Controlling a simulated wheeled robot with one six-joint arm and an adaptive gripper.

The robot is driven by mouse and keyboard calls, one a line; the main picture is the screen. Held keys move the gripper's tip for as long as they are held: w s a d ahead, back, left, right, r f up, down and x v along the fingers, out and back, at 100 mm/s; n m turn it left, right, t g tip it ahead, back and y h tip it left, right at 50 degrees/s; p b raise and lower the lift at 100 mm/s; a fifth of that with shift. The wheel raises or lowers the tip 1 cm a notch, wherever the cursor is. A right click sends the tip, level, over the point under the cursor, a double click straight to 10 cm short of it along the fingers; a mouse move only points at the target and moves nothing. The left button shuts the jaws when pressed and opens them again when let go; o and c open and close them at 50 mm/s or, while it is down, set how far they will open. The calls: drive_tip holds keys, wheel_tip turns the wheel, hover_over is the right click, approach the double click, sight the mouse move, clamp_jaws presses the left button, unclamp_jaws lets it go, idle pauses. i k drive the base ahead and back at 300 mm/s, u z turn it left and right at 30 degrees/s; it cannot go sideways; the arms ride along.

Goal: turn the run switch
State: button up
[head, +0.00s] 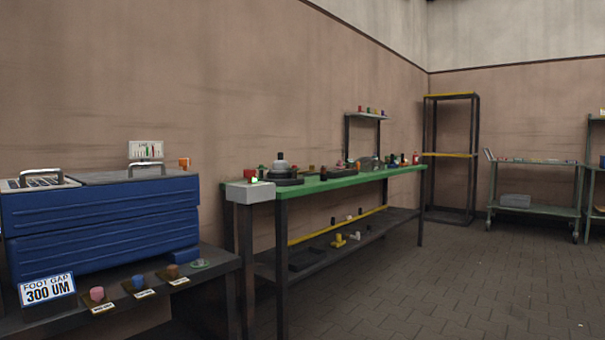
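A light grey box (250,193) sits at the near left corner of the green-topped workbench. On its top are a red block-like part (250,175) and a small bright green spot (254,180). I cannot tell at this size whether either of these is the run switch, or how a switch is set. My gripper is not in view.
A green-topped bench (345,181) with several small parts runs along the wall. At the left, a blue chest (105,225) stands on a dark table with a "FOOT GAP 300 UM" sign (47,290) and several small coloured pieces. A rack (450,155) and a trolley (535,208) stand farther back. The paved floor at right is clear.

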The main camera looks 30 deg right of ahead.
sight(251, 174)
drive_tip(key=z, duration=0.25)
drive_tip(key=k, duration=0.2)
drive_tip(key=u, duration=0.85)
drive_tip(key=i, duration=1.2)
drive_tip(key=z, duration=0.2)
